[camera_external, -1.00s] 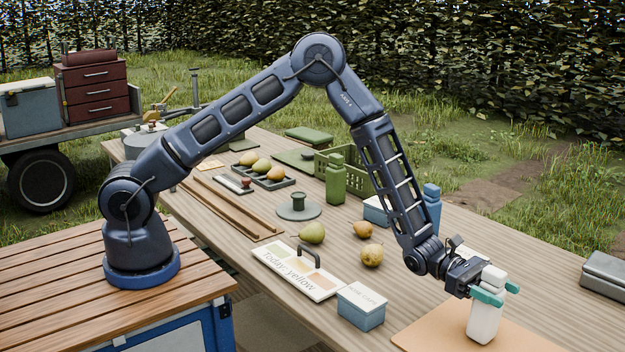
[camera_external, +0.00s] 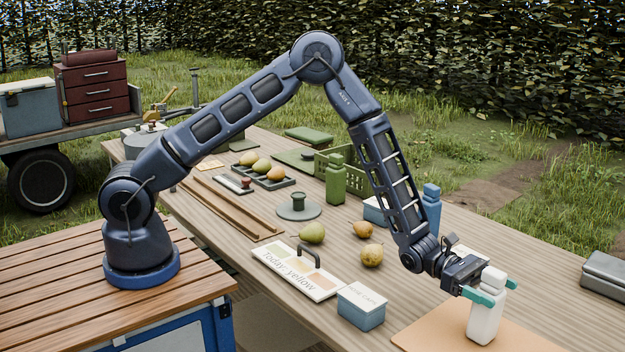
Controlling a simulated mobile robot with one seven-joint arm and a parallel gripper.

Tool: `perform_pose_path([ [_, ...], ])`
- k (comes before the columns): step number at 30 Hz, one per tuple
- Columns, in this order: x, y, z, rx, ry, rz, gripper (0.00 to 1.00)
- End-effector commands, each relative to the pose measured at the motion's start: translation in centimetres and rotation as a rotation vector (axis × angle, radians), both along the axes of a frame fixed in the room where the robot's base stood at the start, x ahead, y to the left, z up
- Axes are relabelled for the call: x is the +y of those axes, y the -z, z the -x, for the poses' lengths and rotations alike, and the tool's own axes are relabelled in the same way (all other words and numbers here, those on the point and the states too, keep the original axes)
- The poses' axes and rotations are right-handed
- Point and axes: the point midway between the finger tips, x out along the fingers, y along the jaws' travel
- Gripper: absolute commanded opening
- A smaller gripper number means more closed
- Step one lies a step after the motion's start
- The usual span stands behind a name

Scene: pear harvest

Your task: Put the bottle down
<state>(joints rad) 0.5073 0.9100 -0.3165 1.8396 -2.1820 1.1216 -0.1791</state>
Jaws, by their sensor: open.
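The white bottle (camera_external: 485,318) stands upright on a tan mat (camera_external: 423,336) at the near right of the table. My gripper (camera_external: 494,290) is at the bottle's upper part, with its teal fingers on either side of it. The fingers are spread open and the bottle stands between them. The bottle's near side and white cap are in plain view. Whether the far finger still touches the bottle cannot be told.
Loose pears (camera_external: 371,255), a green bottle (camera_external: 335,180) and a blue bottle (camera_external: 432,208) stand farther back. A grey case (camera_external: 606,273) is at the right edge.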

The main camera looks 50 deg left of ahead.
Motion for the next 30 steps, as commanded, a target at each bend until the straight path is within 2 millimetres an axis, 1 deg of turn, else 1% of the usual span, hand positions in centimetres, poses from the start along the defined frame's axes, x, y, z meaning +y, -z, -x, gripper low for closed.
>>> perform_pose_path([
  [1, 0.9, 0.0, -0.1, 0.001, -0.003, -0.001, 0.74],
  [9, 6.2, 0.0, -0.1, 0.001, -0.004, 0.0, 0.74],
  [15, 9.2, -0.1, -0.1, 0.001, -0.002, 0.0, 0.74],
  [19, 10.3, -0.1, 0.0, 0.001, -0.001, 0.001, 0.74],
  [26, 10.9, -0.2, 0.0, -0.004, 0.002, 0.001, 0.74],
  [28, 11.2, -0.9, 0.1, -0.021, 0.012, -0.003, 0.74],
  [30, 11.8, -2.1, 0.2, -0.055, 0.033, -0.01, 0.74],
])
